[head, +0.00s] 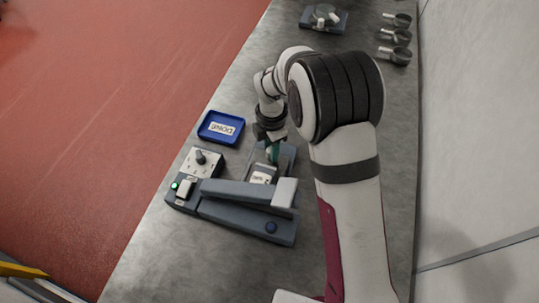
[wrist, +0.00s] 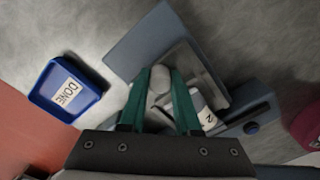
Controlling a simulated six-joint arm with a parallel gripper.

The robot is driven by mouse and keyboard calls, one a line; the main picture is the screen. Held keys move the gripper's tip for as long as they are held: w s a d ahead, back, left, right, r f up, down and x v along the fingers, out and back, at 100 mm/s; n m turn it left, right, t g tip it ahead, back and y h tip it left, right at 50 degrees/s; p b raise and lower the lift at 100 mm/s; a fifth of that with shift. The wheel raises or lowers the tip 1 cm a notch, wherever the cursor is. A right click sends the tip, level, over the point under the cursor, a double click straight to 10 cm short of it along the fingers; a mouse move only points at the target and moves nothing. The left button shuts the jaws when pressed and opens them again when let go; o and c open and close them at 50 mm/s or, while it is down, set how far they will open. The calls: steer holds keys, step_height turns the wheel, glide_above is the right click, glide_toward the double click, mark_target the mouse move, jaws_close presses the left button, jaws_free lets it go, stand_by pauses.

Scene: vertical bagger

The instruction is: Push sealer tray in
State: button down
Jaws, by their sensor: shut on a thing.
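The sealer (head: 230,215) is a blue-grey machine on the bench with a long raised bar. Its grey tray (head: 250,168) sticks out on the far side, and it also shows in the wrist view (wrist: 212,72). A pouch with a white label (head: 261,178) lies in the tray, its near end close to the sealer's bar. My gripper (head: 272,150) is over the tray's outer end. In the wrist view its green fingers (wrist: 160,80) are shut on a pale rounded knob (wrist: 160,77) at the tray's outer edge. The fingers partly hide the tray and pouch.
A blue tray marked DONE (head: 221,127) stands left of the gripper. A control panel with a black knob (head: 200,157) and a lit green lamp (head: 174,186) adjoins the sealer. A scale (head: 324,18) and several metal cups (head: 395,38) stand at the far end.

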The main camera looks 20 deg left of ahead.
steer(key=shift+s, duration=0.7)
steer(key=shift+c, duration=2.3)
jaws_free()
steer(key=shift+r, duration=2.55)
step_height(320, 180, up, 16)
steer(key=shift+f, duration=0.1)
